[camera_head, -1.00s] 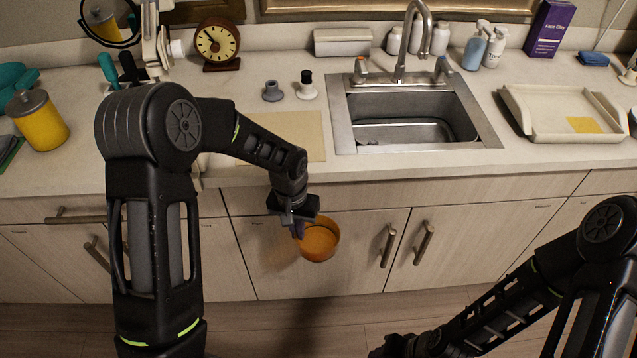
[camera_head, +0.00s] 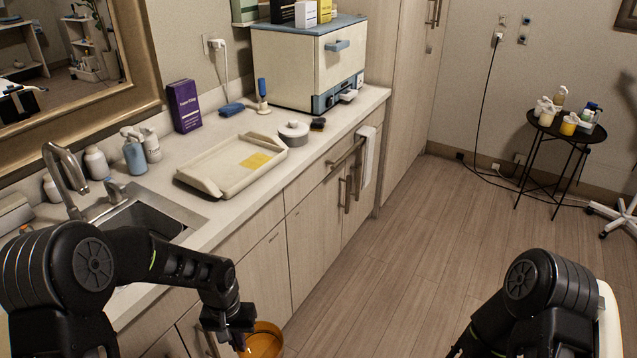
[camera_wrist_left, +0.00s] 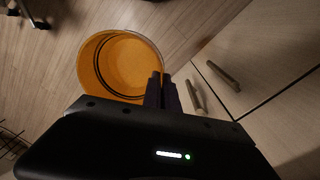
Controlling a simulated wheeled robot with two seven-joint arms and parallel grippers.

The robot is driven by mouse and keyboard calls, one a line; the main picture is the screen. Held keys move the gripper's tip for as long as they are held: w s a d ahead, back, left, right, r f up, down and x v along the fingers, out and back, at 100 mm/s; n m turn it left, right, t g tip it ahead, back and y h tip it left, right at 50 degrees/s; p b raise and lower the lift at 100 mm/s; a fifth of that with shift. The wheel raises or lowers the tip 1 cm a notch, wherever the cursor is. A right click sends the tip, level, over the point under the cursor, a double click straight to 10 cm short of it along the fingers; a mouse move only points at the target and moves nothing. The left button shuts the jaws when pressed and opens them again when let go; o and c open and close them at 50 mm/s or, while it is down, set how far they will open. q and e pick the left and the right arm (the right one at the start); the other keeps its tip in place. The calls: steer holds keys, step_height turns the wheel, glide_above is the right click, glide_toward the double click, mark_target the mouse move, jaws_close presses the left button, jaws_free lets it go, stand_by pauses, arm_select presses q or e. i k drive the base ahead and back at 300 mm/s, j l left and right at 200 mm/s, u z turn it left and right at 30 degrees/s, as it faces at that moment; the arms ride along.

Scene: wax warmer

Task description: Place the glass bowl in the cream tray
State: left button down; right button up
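The glass bowl (camera_head: 262,341) looks orange and hangs at the lower middle of the head view, below counter height and in front of the cabinet doors. My left gripper (camera_head: 238,338) is shut on its rim. In the left wrist view the bowl (camera_wrist_left: 118,62) is seen from above, with the fingers (camera_wrist_left: 161,92) pinching its near right edge. The cream tray (camera_head: 215,176) lies on the counter right of the sink, with a yellow square (camera_head: 256,160) inside it. My right arm shows at lower right, but its gripper is not clearly visible.
A grey lidded pot (camera_head: 293,134) stands just right of the tray. The sink (camera_head: 150,215) is to its left. A purple box (camera_head: 184,106) and bottles stand behind. A white cabinet (camera_head: 308,62) is farther along the counter.

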mark_target(228, 177)
steer(key=z, duration=0.35)
steer(key=i+z, duration=0.3)
steer(key=i, duration=0.65)
steer(key=i+j+z, duration=0.1)
steer(key=i+z, duration=0.25)
steer(key=i, duration=0.6)
steer(key=i+l+z, duration=0.1)
steer(key=i+z, duration=0.25)
steer(key=i, duration=0.2)
steer(key=i+j+z, duration=0.1)
steer(key=i+z, duration=0.25)
steer(key=i, duration=0.15)
steer(key=i+j+z, duration=0.2)
steer(key=i+z, duration=0.15)
steer(key=i, duration=0.15)
steer(key=u, duration=2.85)
